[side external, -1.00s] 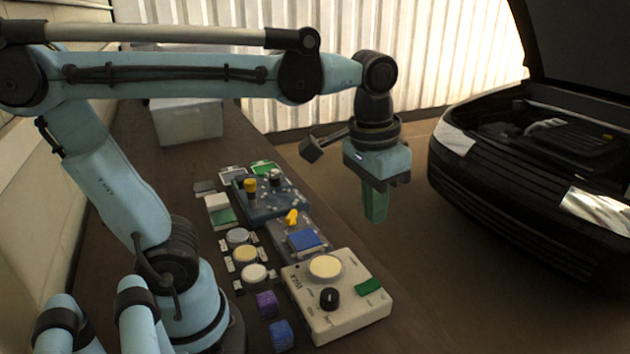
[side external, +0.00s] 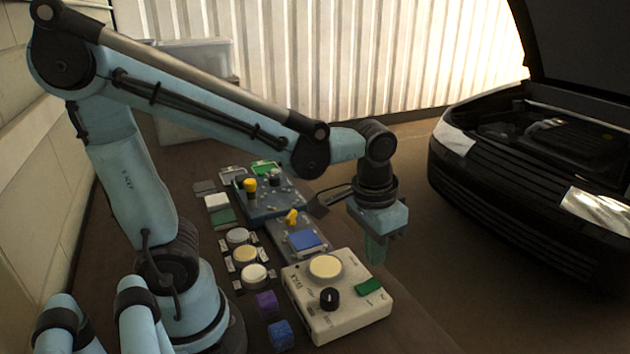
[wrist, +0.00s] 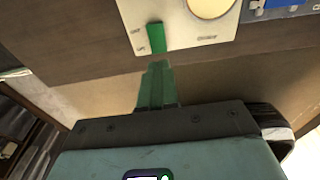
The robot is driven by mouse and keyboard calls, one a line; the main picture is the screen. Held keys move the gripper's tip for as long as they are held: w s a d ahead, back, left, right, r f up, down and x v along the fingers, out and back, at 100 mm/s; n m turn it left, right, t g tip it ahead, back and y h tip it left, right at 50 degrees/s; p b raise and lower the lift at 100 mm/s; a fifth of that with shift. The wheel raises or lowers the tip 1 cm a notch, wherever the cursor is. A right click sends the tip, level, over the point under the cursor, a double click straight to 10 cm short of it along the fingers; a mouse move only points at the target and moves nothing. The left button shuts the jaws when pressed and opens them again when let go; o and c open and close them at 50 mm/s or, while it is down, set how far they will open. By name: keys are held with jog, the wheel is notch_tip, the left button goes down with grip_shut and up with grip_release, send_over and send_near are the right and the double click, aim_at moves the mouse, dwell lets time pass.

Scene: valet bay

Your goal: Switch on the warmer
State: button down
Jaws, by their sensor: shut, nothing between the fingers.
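The warmer appears to be the cream box (side external: 345,314) with a round pale disc (side external: 325,267) on top, a black knob (side external: 329,298) and a green switch (side external: 368,287). The switch also shows in the wrist view (wrist: 157,38), near the box's edge, with small labels beside it that I cannot read. My gripper (side external: 376,260) points down, shut and empty, beyond the box's right far side in the side view. In the wrist view its green fingers (wrist: 157,68) line up with the switch, with a small gap in the picture. I cannot tell their exact height.
A panel with a blue square (side external: 305,241) and yellow lever (side external: 292,216) adjoins the box. Behind is a dark blue panel (side external: 268,205) with knobs. Round buttons (side external: 245,254) and purple and blue cubes (side external: 281,335) stand left. A car (side external: 530,180) stands right.

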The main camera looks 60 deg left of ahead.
aim_at(374, 282)
jog(key=shift+w+f, duration=0.15)
jog(key=shift+f, duration=1.1)
jog(key=shift+w+f, duration=0.15)
jog(key=shift+f, duration=1.05)
jog(key=shift+f, duration=0.15)
jog(key=shift+s, duration=0.1)
jog(key=shift+s+r, duration=0.25)
jog(key=shift+s, duration=0.4)
jog(key=shift+r, duration=0.1)
notch_tip(374, 282, up, 14)
jog(key=w, duration=0.1)
jog(key=shift+w, duration=0.35)
jog(key=s+a+f+t, duration=0.2)
jog(key=a+f+t, duration=0.1)
jog(key=f+t, duration=0.2)
jog(key=shift+a+f+t, duration=0.35)
jog(key=shift+f+t, duration=0.05)
jog(key=shift+f, duration=0.25)
